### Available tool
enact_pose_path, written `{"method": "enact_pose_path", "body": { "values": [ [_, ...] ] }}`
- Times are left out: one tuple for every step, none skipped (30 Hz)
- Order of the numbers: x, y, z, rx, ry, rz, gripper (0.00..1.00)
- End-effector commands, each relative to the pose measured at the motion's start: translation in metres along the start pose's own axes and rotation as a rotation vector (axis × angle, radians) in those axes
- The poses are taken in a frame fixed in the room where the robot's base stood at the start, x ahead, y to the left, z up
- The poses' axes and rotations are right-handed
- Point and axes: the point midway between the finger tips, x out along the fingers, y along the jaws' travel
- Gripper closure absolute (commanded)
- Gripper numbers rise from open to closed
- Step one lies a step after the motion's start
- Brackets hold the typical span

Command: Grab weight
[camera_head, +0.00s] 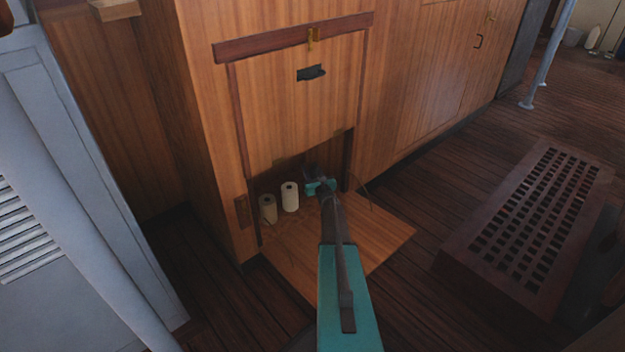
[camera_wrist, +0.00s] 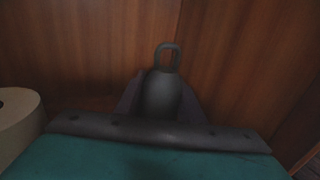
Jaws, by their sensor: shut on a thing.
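The weight (camera_wrist: 161,92) is a dark grey, rounded body with a loop on top, seen in the middle of the wrist view. My gripper (camera_wrist: 160,104) is shut on it, with a dark finger on each side of its body. The weight's lower part is hidden behind my gripper's front edge. In the head view my gripper (camera_head: 319,184) reaches into the low opening of a wooden cabinet (camera_head: 285,110). The weight is too small and dark there to make out clearly.
Two pale rolls (camera_head: 289,197) (camera_head: 268,208) stand left of my gripper inside the opening; one also shows at the wrist view's left edge (camera_wrist: 17,120). A wooden flap (camera_head: 385,238) lies folded down in front.

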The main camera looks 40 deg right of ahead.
Motion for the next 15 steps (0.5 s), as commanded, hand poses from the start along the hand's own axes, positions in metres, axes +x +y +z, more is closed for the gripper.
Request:
{"method": "enact_pose_path", "body": {
  "values": [
    [0.001,0.0,0.003,0.001,-0.005,0.002,1.0],
    [0.001,0.0,0.003,0.001,-0.005,0.001,1.0],
    [0.001,0.0,0.003,0.001,-0.005,0.001,1.0],
    [0.001,0.0,0.004,0.001,-0.005,0.001,1.0],
    [0.001,0.0,0.004,0.001,-0.005,0.001,1.0],
    [0.0,0.0,0.005,0.001,-0.005,0.001,1.0],
    [0.0,0.0,0.006,0.001,-0.005,0.001,1.0],
    [0.0,0.0,0.007,0.001,-0.005,0.001,1.0],
    [0.0,0.0,0.009,0.001,-0.005,0.001,1.0],
    [0.0,0.0,0.01,0.001,-0.005,0.001,1.0],
    [0.0,0.0,0.012,0.001,-0.005,0.001,1.0],
    [0.0,0.0,0.015,0.001,-0.006,0.001,1.0],
    [0.0,0.0,0.017,0.001,-0.006,0.001,1.0],
    [0.0,0.0,0.019,0.001,-0.006,0.001,1.0],
    [0.0,0.0,0.023,0.001,-0.006,0.001,1.0]
  ]
}}
